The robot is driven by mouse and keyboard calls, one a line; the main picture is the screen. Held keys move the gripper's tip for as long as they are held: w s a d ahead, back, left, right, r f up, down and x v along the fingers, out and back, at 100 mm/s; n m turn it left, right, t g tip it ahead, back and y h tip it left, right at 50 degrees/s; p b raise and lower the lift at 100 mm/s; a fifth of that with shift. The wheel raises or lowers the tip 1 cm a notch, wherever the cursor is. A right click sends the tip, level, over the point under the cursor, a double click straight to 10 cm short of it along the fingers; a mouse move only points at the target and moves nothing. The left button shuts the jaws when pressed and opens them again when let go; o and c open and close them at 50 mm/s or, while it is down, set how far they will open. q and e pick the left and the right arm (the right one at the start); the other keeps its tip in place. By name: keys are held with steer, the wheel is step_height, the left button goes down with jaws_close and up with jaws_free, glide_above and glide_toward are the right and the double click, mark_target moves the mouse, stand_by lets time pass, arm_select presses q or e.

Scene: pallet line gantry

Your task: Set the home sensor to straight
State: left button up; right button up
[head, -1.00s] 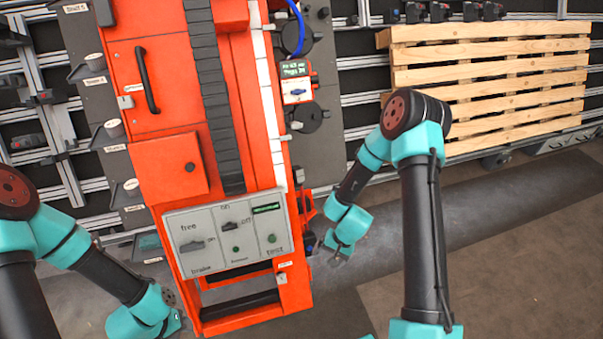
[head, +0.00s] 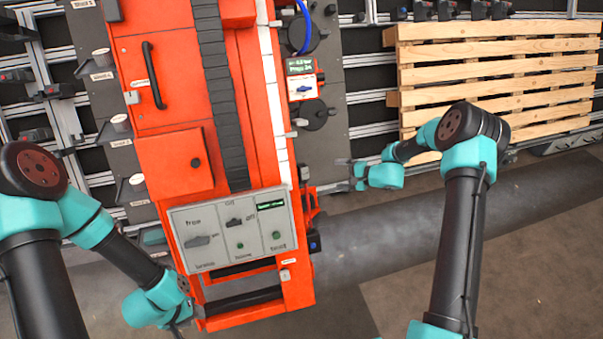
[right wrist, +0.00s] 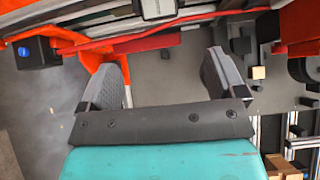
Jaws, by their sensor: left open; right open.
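The orange lift column (head: 160,90) stands in the middle of the head view, with a white scale along its right edge. Small sensor-like fittings sit beside that edge, one of them a pale bracket (head: 303,122). I cannot tell for certain which is the home sensor or how it is turned. My right gripper (head: 352,174) is open and empty, right of the column and apart from it. Its two spread fingers (right wrist: 168,80) show in the right wrist view with nothing between them. My left gripper (head: 184,300) is low at the column's left side, partly hidden by its wrist.
A grey control panel (head: 206,255) with switches and green lamps is on the column's lower front. A small display unit (head: 303,88) and a blue hose (head: 302,28) are at its upper right. A wooden pallet (head: 490,75) stands behind. A black box with a blue face (head: 314,243) juts out low right.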

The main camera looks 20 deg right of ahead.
mark_target(301, 172)
steer(key=shift+w+a, duration=0.1)
steer(key=x, duration=1.7)
steer(key=shift+f, duration=0.1)
steer(key=shift+c, duration=0.3)
